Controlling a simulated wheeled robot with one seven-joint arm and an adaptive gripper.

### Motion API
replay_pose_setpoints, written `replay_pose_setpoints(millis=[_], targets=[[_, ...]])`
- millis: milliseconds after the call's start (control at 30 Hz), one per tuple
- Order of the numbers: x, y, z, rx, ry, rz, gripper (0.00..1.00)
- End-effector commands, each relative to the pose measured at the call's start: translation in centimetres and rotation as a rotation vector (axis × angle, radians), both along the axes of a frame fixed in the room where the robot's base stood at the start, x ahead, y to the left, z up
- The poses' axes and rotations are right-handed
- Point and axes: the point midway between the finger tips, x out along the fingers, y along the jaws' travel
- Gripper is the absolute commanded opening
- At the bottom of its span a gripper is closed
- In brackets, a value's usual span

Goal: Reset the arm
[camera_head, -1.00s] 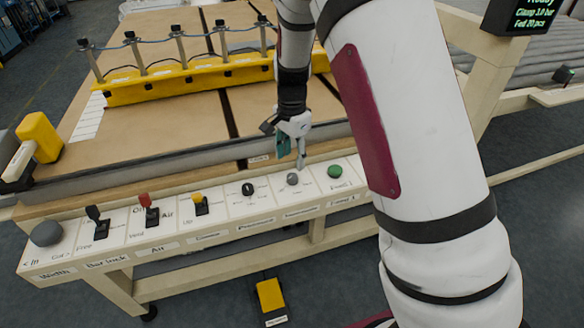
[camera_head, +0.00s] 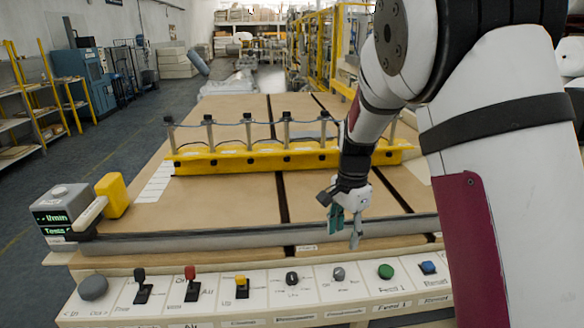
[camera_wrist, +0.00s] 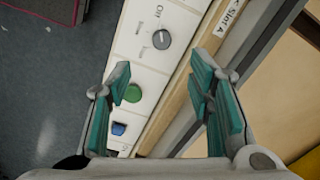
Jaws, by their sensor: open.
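My gripper (camera_head: 346,222) is open and empty, pointing down above the front edge of the wooden work table (camera_head: 235,205). In the wrist view its teal-padded fingers (camera_wrist: 165,105) stand wide apart, with the white control panel (camera_wrist: 130,50) below and between them. A grey knob (camera_wrist: 161,39), a green button (camera_wrist: 133,93) and a blue switch (camera_wrist: 118,128) show there. In the head view, the panel also carries a black knob (camera_head: 292,279), a yellow lever (camera_head: 241,287), a red lever (camera_head: 191,284), a black lever (camera_head: 141,286) and a large grey knob (camera_head: 93,288).
A yellow clamp bar (camera_head: 285,160) with several posts crosses the table behind my gripper. A grey rail (camera_head: 200,238) runs along the table's front. A yellow block (camera_head: 112,195) and a small display box (camera_head: 60,212) stand at left. Shelves (camera_head: 30,110) stand farther left.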

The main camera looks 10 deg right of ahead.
Motion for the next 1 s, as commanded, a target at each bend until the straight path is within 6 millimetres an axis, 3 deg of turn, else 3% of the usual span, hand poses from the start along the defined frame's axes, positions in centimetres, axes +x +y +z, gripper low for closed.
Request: replay_pose_setpoints(millis=[167, 300, 500, 733, 1000], targets=[[-3.7, 0.0, 5.4, 0.043, -0.051, 0.134, 0.47], [-7.9, 0.1, 9.8, 0.064, -0.104, 0.289, 0.47], [-14.3, 0.2, 14.5, 0.052, -0.182, 0.517, 0.47], [-22.0, 0.1, 17.9, -0.021, -0.266, 0.781, 0.47], [-29.6, -0.2, 18.9, -0.163, -0.316, 1.045, 0.47]])
